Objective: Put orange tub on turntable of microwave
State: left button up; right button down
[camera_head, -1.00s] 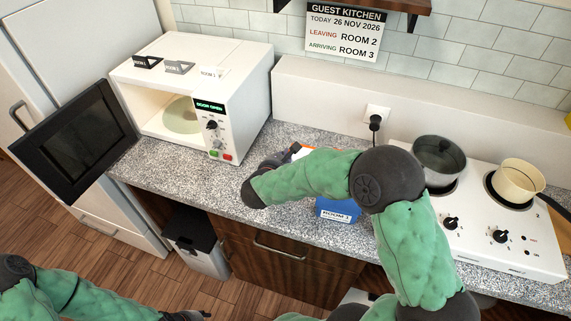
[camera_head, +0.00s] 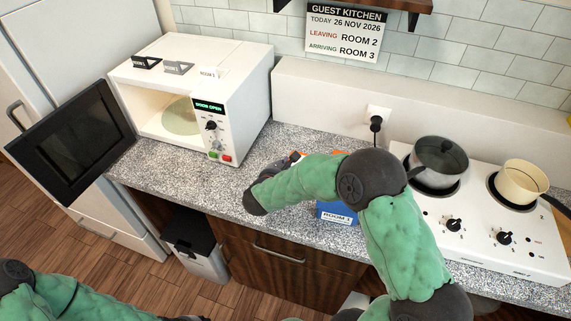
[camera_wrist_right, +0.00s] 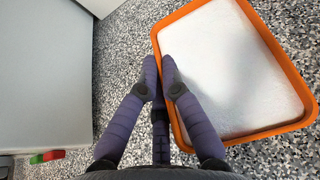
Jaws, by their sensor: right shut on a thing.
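The orange tub (camera_wrist_right: 281,55) has an orange rim and a white inside or filling, and lies over the speckled counter in the right wrist view. My right gripper (camera_wrist_right: 160,62) is shut on its left rim. In the head view my right arm hides most of the tub and the gripper. The white microwave (camera_head: 245,80) stands on the left of the counter, its dark door (camera_head: 72,140) wide open. Its pale round turntable (camera_head: 180,120) shows inside with nothing seen on it. Of my left gripper, only a dark bit shows at the bottom edge of the head view.
A blue container (camera_head: 337,215) labelled ROOM 1 stands by the counter's front edge, partly behind my arm. A hob (camera_head: 480,235) with a dark pot (camera_head: 440,158) and a cream pan (camera_head: 523,178) is on the right. Counter before the microwave is clear.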

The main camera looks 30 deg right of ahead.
jog(key=c, duration=1.4)
grip_release()
jog(key=shift+r, duration=0.1)
